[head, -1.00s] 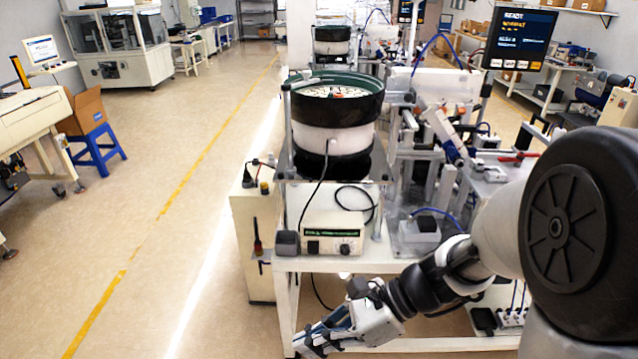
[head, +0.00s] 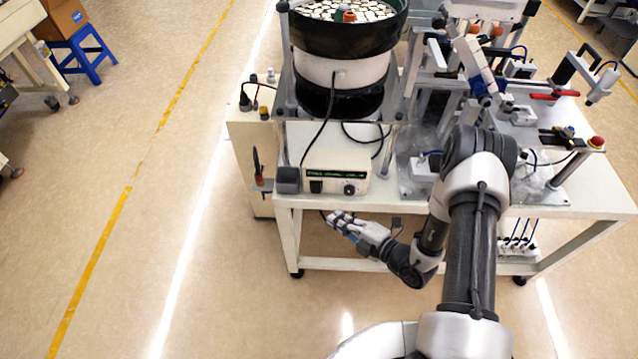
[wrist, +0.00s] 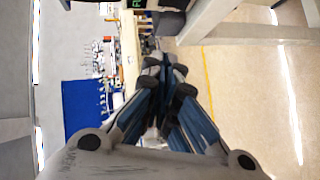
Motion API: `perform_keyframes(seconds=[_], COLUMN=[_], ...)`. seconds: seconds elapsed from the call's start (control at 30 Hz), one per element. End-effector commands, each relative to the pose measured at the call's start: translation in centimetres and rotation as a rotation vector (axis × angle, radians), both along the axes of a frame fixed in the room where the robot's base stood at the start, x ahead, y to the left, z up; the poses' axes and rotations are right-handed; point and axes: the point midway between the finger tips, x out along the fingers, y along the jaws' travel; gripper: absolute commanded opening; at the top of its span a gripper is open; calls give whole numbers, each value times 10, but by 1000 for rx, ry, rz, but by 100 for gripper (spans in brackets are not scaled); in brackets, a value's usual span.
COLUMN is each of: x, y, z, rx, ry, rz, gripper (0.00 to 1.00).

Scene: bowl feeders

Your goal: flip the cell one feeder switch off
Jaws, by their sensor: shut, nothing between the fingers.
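The feeder controller (head: 345,172) is a cream box with a green display, a black rocker switch (head: 316,186) at its lower left and a round knob (head: 349,189) at its lower right. It sits at the front left of the white bench, under the bowl feeder (head: 345,65). Which way the switch is set is too small to tell. My gripper (head: 335,218) is shut and empty, in front of the bench and below the controller, apart from it. In the wrist view my fingers (wrist: 165,75) meet near the middle. A bit of green display shows at the top edge there.
The white bench edge (head: 440,208) runs just above my gripper. A black cable hangs in front of the bowl feeder. A power strip (head: 517,247) is low on the right. The floor on the left is open, with a blue stool (head: 85,50) far off.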

Motion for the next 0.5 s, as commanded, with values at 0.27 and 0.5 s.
perform_keyframes(seconds=[0.27,0.5], x=[-4,-4], y=[-9,-9], z=[-19,-19], rx=[34,32], ry=[68,65], rz=[-77,-75], gripper=[0,0])
